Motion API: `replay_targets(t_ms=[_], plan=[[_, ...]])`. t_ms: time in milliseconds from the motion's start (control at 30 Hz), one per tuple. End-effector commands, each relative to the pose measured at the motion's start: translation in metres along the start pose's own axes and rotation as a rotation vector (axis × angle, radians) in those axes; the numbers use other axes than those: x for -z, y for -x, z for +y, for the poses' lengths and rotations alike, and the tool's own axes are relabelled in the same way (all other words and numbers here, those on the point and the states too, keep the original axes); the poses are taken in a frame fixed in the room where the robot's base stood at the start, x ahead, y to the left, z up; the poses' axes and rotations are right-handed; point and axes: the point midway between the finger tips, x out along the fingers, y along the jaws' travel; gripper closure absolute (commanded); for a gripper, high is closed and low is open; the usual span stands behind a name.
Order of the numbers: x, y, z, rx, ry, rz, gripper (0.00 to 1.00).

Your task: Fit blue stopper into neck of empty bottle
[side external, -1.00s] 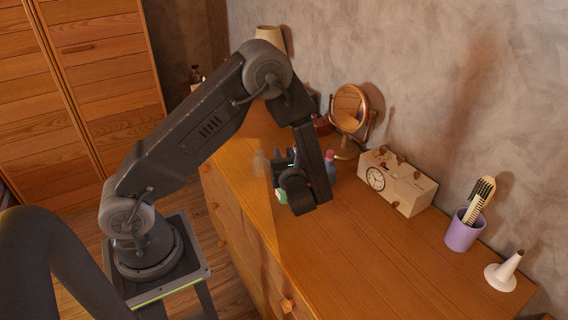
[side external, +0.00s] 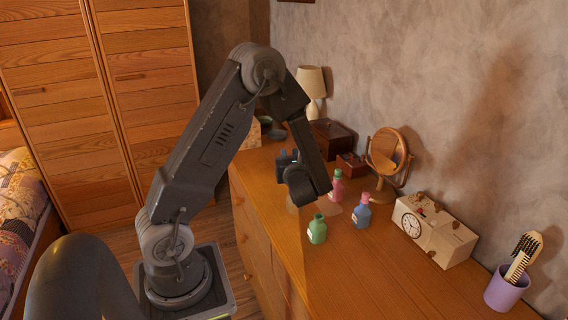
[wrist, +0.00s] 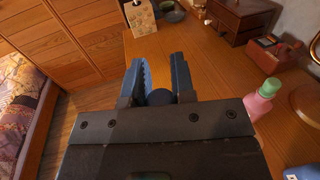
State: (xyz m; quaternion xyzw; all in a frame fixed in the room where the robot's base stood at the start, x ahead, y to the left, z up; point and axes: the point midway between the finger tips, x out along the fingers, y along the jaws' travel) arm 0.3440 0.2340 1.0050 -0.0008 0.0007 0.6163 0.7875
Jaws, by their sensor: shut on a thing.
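My gripper (wrist: 158,75) has blue fingers shut on a dark blue round piece, the blue stopper (wrist: 160,97), low between them in the wrist view. In the side external view my gripper (side external: 288,158) is held above the dresser, and the stopper cannot be made out there. A faint clear bottle (side external: 292,206), seemingly the empty one, stands below my gripper, partly hidden by the wrist. Its neck is not clear, and I cannot make it out in the wrist view.
A green bottle (side external: 317,230), a blue bottle (side external: 362,212) and a pink bottle (side external: 336,187) stand close by on the dresser top (side external: 350,280). A round mirror (side external: 387,155), a clock box (side external: 435,230) and a purple cup (side external: 505,290) line the wall side.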

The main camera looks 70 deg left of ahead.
Motion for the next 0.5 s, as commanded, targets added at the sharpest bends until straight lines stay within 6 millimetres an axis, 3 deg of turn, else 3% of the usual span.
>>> replay_targets(t_ms=[200,500], plan=[[0.009,-0.027,-0.016,-0.029,0.000,-0.002,0.99],[0.009,-0.028,-0.017,-0.029,0.000,-0.002,0.99]])
